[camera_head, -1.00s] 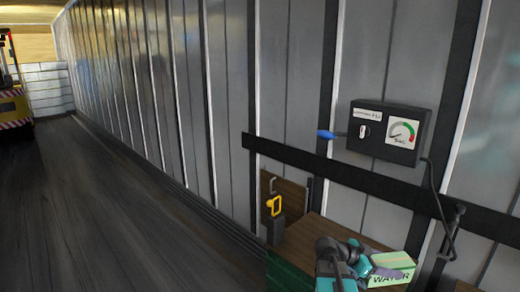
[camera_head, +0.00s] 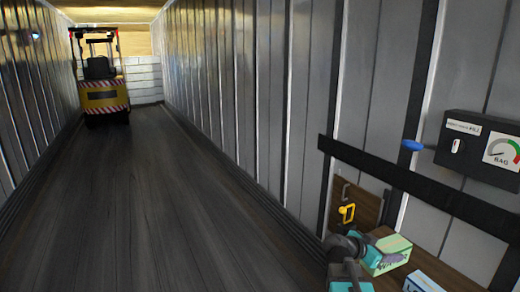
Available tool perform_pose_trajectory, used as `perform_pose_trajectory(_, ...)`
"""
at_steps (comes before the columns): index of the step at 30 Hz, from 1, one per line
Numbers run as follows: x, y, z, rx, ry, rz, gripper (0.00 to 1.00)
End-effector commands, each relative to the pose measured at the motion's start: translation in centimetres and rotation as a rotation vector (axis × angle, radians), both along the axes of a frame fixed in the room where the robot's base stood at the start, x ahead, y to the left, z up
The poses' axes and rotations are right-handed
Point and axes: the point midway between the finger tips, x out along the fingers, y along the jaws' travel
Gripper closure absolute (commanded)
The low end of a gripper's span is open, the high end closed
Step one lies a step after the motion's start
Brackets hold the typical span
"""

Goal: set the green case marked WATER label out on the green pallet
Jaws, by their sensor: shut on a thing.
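The green case (camera_head: 393,243) has a pale top and green sides and is at the lower right of the head view. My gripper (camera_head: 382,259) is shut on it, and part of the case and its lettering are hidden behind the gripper. The lettering on its front is too small and covered to read now. The case is over or against a brown wooden surface; I cannot tell whether it touches it. I cannot make out the green pallet in this view.
A blue-and-white case (camera_head: 422,282) is cut off at the bottom edge. A black gauge box (camera_head: 480,148) hangs on the ribbed wall above a dark rail (camera_head: 420,187). A yellow forklift (camera_head: 103,90) stands far back left. The trailer floor (camera_head: 170,200) between is clear.

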Motion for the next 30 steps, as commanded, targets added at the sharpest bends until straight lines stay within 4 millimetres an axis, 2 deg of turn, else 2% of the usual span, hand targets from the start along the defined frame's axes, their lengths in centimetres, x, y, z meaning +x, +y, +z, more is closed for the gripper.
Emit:
perform_pose_trajectory(9, 5.1, 8.8, 2.9, -0.004, -0.004, 0.269, 0.99)
perform_pose_trajectory(21, 9.8, 20.2, 7.3, -0.004, -0.006, 0.650, 0.99)
perform_pose_trajectory(25, 10.7, 22.7, 8.6, -0.004, -0.005, 0.751, 0.99)
perform_pose_trajectory(30, 11.6, 24.9, 10.0, -0.004, -0.005, 0.857, 0.99)
